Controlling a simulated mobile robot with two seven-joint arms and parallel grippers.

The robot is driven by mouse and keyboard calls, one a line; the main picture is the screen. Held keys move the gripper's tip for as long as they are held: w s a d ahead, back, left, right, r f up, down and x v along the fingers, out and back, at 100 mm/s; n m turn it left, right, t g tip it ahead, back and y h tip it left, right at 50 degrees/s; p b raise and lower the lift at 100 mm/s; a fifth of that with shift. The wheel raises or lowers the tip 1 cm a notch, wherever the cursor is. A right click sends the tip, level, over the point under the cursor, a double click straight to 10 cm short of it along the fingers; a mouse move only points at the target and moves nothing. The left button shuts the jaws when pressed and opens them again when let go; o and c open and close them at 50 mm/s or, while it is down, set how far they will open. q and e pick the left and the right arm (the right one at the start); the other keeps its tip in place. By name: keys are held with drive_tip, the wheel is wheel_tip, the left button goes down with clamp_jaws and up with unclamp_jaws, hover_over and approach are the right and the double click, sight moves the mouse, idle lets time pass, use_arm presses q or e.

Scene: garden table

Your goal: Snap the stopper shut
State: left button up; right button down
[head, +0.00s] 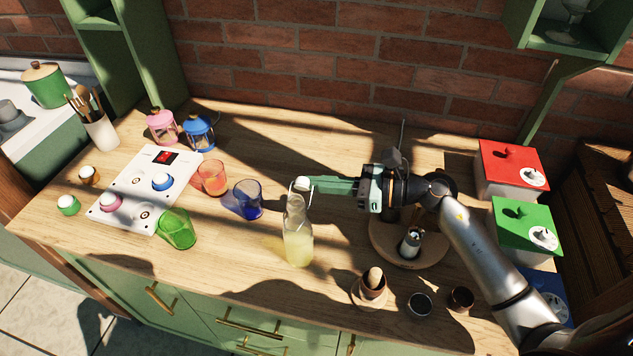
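A clear glass bottle (298,243) with pale yellow liquid stands upright near the front middle of the counter. A whitish stopper (301,184) shows at the top of its neck, with thin wire around it. I cannot tell whether the stopper is seated in the mouth. My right gripper (312,185) reaches in from the right, its green fingers level, with the tips at the stopper. The fingers overlap in this view, so their gap is hidden. My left gripper is not in view.
Blue (248,200), orange (212,178) and green (177,229) glasses stand left of the bottle, near a white panel with knobs (146,190). A round wooden board (388,243) lies under my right arm. A small cup (372,286) stands at the front right.

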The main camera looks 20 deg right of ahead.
drive_tip(key=shift+r, duration=0.15)
drive_tip(key=shift+s+r+p, duration=0.15)
drive_tip(key=shift+r+p, duration=0.25)
drive_tip(key=shift+r, duration=0.05)
drive_tip(key=shift+a+r, duration=0.1)
drive_tip(key=shift+s+a+r+p, duration=0.15)
drive_tip(key=shift+s+r+p, duration=0.1)
drive_tip(key=shift+r+p, duration=0.2)
idle(0.5)
